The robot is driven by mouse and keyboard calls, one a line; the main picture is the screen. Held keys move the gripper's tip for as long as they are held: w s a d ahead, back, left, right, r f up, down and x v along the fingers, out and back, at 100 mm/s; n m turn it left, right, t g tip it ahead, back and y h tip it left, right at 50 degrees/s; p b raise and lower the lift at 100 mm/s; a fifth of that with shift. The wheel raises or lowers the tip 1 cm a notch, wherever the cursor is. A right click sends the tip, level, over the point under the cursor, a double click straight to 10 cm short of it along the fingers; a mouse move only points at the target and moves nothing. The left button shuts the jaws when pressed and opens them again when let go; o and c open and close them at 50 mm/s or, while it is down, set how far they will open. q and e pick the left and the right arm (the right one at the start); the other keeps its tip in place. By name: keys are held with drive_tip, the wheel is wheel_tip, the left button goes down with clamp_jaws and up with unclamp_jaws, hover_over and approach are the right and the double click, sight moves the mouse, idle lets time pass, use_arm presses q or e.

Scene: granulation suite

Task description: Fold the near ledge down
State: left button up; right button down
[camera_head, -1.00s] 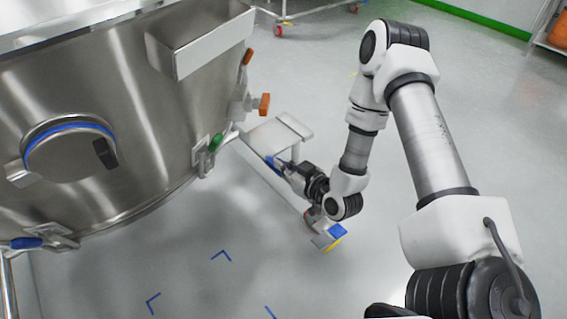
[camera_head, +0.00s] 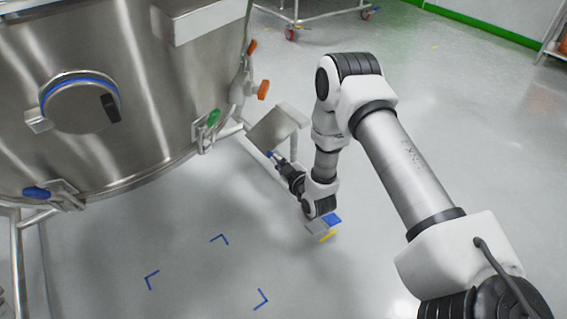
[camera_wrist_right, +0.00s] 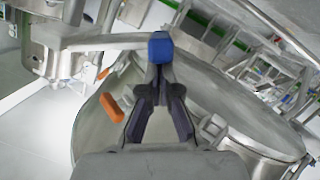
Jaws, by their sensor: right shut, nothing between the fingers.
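The near ledge (camera_head: 274,130) is a grey metal plate with a raised lip, beside the lower right of the steel vessel. It looks steeply tilted in the head view. My right gripper (camera_head: 272,157) is just below and in front of the plate, its blue tips close to the plate's lower edge; I cannot tell whether they touch. In the right wrist view the fingers (camera_wrist_right: 160,50) are closed together at the blue tips, with nothing held. A grey bar (camera_wrist_right: 105,42) runs left from behind the tips, possibly the ledge edge. My left gripper is out of view.
The large steel vessel (camera_head: 150,140) fills the left, with a green-handled clamp (camera_head: 213,118) and an orange lever (camera_head: 263,90). Blue corner marks (camera_head: 220,238) lie on open floor. A wheeled cart frame (camera_head: 320,14) stands at the back.

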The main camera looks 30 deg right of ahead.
drive_tip(key=d+f+n+t+h+p, duration=0.1)
drive_tip(key=d+f+n+t+h, duration=0.1)
drive_tip(key=d+f+n, duration=0.7)
drive_tip(key=shift+w+d+f+n, duration=0.2)
drive_tip(key=shift+w+d+n, duration=0.3)
drive_tip(key=shift+n, duration=0.5)
drive_tip(key=shift+h, duration=0.3)
